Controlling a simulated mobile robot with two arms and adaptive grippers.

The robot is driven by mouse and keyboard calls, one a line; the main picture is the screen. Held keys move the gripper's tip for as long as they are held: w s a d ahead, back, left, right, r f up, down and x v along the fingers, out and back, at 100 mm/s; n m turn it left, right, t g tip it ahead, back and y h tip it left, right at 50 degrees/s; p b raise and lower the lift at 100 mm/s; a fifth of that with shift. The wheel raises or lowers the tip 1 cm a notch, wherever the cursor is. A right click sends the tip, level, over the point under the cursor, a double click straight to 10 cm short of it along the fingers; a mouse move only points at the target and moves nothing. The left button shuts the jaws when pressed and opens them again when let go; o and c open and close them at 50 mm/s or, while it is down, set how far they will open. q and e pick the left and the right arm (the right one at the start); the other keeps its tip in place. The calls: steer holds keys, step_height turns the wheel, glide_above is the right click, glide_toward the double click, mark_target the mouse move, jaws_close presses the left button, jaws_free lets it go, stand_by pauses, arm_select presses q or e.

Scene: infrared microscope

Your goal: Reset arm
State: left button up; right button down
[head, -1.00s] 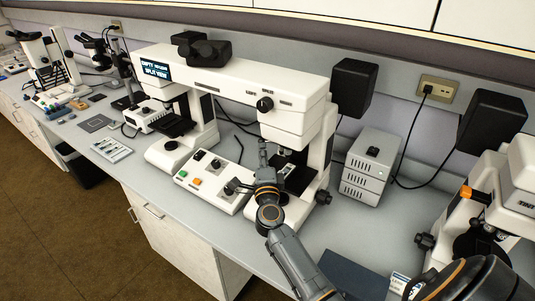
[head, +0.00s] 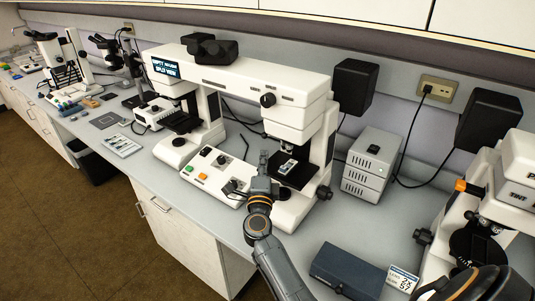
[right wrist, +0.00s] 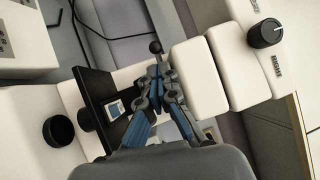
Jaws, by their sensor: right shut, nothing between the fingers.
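The white twin-bodied microscope (head: 235,76) stands mid-bench, with a small lit screen (head: 165,68) at its upper left. My right gripper (head: 264,158) is shut and empty, in front of and just left of its right-hand black stage (head: 299,174). A small pale slide-like piece (head: 287,166) lies on that stage. In the right wrist view, the shut fingers (right wrist: 156,72) point up past the stage (right wrist: 97,92), and the pale piece (right wrist: 115,109) shows left of them. I cannot tell whether the fingers touch anything. My left gripper is out of view.
A control panel (head: 217,171) with coloured buttons sits left of my right gripper. A grey stacked unit (head: 371,165) stands to the right. A dark blue box (head: 345,270) and small display card (head: 401,279) lie near the front edge. Another microscope (head: 477,230) stands at far right.

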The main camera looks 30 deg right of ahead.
steer(key=s+a+f+n+t+y+b, duration=0.1)
steer(key=s+a+n+t+y, duration=0.1)
steer(key=s+a+n+y, duration=0.4)
steer(key=s+a+n+t+y, duration=0.1)
steer(key=s+a+n+y, duration=0.1)
steer(key=a+n+y, duration=0.65)
steer(key=s+a+f+n+g+y, duration=0.3)
steer(key=s+a+f+n+g, duration=0.45)
steer(key=s+f+n, duration=0.2)
steer(key=s+d+f+n+g+h, duration=0.25)
steer(key=s+d+f+g, duration=0.2)
steer(key=s, duration=0.45)
steer(key=s+d+f+n+g+h, duration=0.1)
steer(key=s+d+f+g+h, duration=0.3)
steer(key=s, duration=0.5)
step_height(320, 180, down, 25)
steer(key=a+g, duration=0.1)
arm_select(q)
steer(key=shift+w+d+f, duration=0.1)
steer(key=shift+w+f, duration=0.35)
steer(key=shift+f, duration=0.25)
arm_select(e)
steer(key=s+d+f+g, duration=0.1)
steer(key=s+d+f, duration=0.2)
steer(key=s+f, duration=1.4)
steer(key=shift+s+f+g+y, duration=0.2)
steer(key=shift+s+g+y, duration=0.1)
steer(key=shift+s, duration=0.2)
